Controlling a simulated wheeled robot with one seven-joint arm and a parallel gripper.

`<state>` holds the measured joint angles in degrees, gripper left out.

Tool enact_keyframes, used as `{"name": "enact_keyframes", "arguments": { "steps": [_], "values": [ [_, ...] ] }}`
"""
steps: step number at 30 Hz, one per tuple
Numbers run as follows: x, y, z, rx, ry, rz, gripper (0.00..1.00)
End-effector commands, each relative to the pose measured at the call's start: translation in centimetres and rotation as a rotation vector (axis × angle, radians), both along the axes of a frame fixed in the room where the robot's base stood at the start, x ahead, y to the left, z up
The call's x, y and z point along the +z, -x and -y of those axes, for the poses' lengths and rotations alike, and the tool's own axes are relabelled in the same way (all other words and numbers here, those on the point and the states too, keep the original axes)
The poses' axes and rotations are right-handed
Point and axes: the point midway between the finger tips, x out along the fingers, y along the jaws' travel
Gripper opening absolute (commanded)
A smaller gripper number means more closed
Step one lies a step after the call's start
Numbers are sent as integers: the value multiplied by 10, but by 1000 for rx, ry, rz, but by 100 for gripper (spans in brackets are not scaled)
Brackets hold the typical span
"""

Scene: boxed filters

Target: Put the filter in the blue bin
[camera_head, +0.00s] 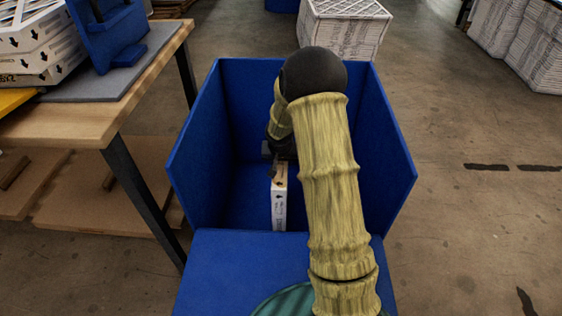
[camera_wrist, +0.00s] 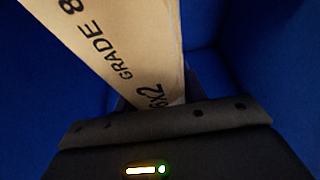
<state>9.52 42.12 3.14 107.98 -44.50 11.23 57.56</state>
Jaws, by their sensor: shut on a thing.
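The blue bin (camera_head: 195,150) stands open in front of me. The filter (camera_head: 280,205) is a narrow white-edged box with dark print, seen inside the bin's walls. In the wrist view the filter (camera_wrist: 115,50) shows a tan printed edge running away from the jaws, with blue walls on both sides. My gripper (camera_head: 278,160) is down in the bin, partly hidden by my arm, and shut on the filter's end. In the wrist view my gripper (camera_wrist: 165,108) meets the filter at the lower middle. I cannot tell whether the filter touches the bin floor.
A wooden table (camera_head: 90,115) at the left holds boxed filters (camera_head: 35,45) and a blue stand (camera_head: 110,35). Stacked filters (camera_head: 345,25) stand behind the bin, and more stacks (camera_head: 520,45) are at the far right. The floor right of the bin is clear.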

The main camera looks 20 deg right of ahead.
Motion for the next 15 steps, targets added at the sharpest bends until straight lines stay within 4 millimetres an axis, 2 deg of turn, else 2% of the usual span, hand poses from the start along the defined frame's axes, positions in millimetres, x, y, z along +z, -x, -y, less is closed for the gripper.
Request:
{"name": "enact_keyframes", "arguments": {
  "steps": [2, 3, 5, 15],
  "values": [
    [-3, 0, 0, 0, 0, 0, 0],
    [-2, 0, 0, 0, 0, 0, 48],
    [-2, 0, 0, 0, 0, 0, 60],
    [-1, 0, 0, 0, 0, 0, 62]
  ]
}}
